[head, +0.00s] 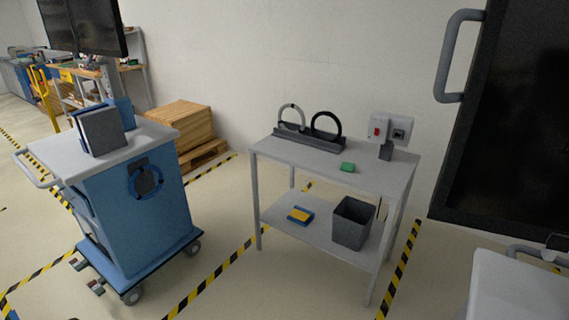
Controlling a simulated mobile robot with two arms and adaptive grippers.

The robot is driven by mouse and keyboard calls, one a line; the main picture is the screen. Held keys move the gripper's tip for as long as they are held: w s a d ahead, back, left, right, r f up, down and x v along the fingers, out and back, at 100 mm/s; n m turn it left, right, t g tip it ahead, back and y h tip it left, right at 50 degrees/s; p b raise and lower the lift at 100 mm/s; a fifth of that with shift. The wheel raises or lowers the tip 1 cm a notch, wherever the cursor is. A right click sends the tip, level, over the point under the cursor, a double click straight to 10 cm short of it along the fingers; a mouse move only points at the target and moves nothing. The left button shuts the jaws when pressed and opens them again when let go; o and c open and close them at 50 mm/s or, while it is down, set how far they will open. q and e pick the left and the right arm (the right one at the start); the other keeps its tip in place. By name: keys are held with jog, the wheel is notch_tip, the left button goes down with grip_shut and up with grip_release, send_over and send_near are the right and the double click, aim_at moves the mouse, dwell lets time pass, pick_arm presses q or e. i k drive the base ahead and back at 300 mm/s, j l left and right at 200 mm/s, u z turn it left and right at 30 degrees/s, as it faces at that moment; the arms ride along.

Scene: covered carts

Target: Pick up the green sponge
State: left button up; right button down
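The green sponge (347,167) is a small green block. It lies flat on the top of the grey two-tier table (290,153), right of the middle. Clear tabletop surrounds it, and nothing covers it. Neither of my grippers shows in the head view.
Behind the sponge stand a dark rack with two rings (327,128), a small dark block (386,151) and a wall switch box (391,129). The lower shelf holds a grey bin (353,223) and a yellow-and-blue item (300,215). A blue cart (150,210) stands left; floor between is clear.

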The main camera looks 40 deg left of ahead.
aim_at(346, 166)
jog(key=u, duration=0.7)
jog(key=i+j+u, duration=0.2)
jog(key=i+j, duration=0.9)
jog(key=j, duration=0.1)
